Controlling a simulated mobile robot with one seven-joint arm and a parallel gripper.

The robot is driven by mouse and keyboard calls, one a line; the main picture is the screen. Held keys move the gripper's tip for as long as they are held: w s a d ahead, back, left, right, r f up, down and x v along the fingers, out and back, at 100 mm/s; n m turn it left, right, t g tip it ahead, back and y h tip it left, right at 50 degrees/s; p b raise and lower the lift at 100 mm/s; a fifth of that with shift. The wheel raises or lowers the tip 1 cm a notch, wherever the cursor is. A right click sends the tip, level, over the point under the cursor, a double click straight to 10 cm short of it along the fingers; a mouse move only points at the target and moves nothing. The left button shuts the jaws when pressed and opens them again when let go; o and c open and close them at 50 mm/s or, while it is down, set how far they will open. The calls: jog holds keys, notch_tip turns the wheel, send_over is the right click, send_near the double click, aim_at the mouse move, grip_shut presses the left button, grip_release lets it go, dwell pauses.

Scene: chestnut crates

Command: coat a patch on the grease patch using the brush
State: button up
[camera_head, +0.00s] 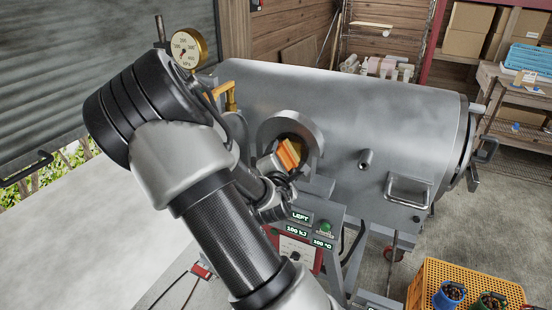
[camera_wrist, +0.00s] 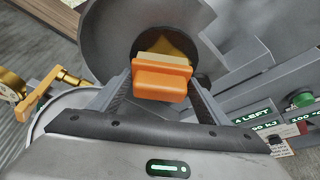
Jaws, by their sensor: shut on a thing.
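My gripper (camera_wrist: 162,88) is shut on the brush, with one dark finger at each side of it. The brush has an orange handle block (camera_wrist: 160,82) and a pale tan bristle end pointing away from me. The brush (camera_head: 288,154) is at the round port of the big metal tank in the head view, in front of the opening or partly in it. A brownish-yellow surface (camera_wrist: 178,46), perhaps the grease patch, shows behind the bristles. I cannot tell whether the bristles touch it. In the head view my arm hides part of the port area.
The grey tank (camera_head: 350,115) fills the middle, with a thick port collar (camera_head: 272,128) close around the brush. A gauge (camera_head: 188,48) and yellow valve handle (camera_head: 231,95) stand left. A control panel (camera_head: 300,220) is below. A yellow crate (camera_head: 468,270) sits on the floor at right.

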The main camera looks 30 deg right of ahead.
aim_at(295, 159)
jog(key=shift+s+d, duration=1.3)
jog(key=shift+s, duration=0.1)
jog(key=shift+r, duration=0.1)
jog(key=shift+w+a+r, duration=0.1)
jog(key=shift+w+a, duration=0.6)
jog(key=shift+w, duration=0.25)
jog(key=shift+w+a+r, duration=0.1)
jog(key=shift+w+a, duration=0.55)
jog(key=shift+w, duration=0.25)
jog(key=shift+w+a+f, duration=0.15)
jog(key=shift+w+a, duration=0.8)
jog(key=shift+w, duration=0.2)
jog(key=s+a+p, duration=0.2)
jog(key=s+a, duration=0.1)
jog(key=a, duration=0.1)
jog(key=shift+s+a, duration=0.4)
jog(key=shift+a+f, duration=0.1)
jog(key=shift+s+a+p, duration=0.7)
jog(key=shift+s+a, duration=0.2)
jog(key=shift+a, duration=0.2)
